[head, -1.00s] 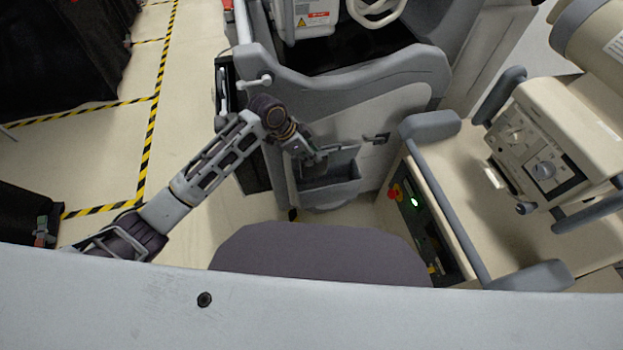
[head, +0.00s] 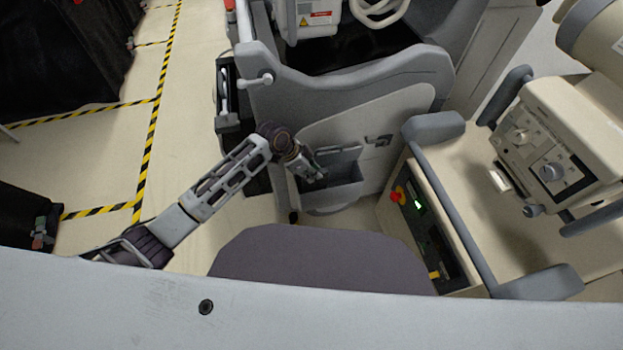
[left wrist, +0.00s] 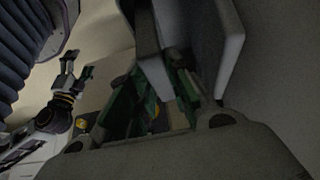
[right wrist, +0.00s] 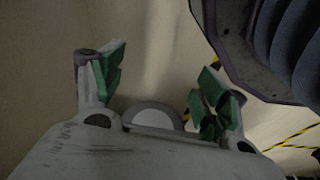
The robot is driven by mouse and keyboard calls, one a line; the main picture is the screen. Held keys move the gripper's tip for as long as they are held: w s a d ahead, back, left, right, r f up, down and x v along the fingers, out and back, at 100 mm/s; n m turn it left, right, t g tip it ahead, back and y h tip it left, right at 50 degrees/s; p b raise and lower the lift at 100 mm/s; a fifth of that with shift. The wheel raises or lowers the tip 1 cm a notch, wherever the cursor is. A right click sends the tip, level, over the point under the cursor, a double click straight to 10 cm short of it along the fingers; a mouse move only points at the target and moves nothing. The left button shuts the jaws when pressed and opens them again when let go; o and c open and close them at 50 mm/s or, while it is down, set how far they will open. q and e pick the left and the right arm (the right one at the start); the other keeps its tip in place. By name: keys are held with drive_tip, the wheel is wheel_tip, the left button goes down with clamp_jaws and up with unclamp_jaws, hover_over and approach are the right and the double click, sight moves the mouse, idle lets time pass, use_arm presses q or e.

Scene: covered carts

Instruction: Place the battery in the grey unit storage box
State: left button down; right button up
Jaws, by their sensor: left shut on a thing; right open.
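The grey unit storage box (head: 338,194) is an open-topped grey bin low on the side of the grey unit. My left gripper (head: 314,174) is at its opening, fingers angled down and in. In the left wrist view the green-padded fingers (left wrist: 160,88) are beside two grey slabs; I cannot tell whether these are box walls. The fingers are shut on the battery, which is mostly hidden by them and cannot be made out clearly. My right gripper (right wrist: 158,82) is open and empty, well apart from the box; it also shows in the left wrist view (left wrist: 76,66).
The grey unit (head: 350,90) rises behind the box. A beige cart (head: 490,190) with a grey rail, red button and control panel stands close on the right. Black covered carts (head: 65,50) are at the left. The taped floor between is clear.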

sight(322, 184)
use_arm(q)
drive_tip(key=shift+f, duration=0.1)
drive_tip(key=shift+f, duration=0.25)
drive_tip(key=shift+f+b, duration=0.5)
drive_tip(key=shift+f, duration=1.25)
use_arm(e)
drive_tip(key=shift+w+a+r, duration=0.25)
drive_tip(key=shift+r, duration=0.45)
drive_tip(key=shift+w+a+r, duration=0.2)
drive_tip(key=shift+r, duration=0.5)
use_arm(q)
drive_tip(key=shift+f, duration=0.6)
drive_tip(key=c, duration=1.3)
unclamp_jaws()
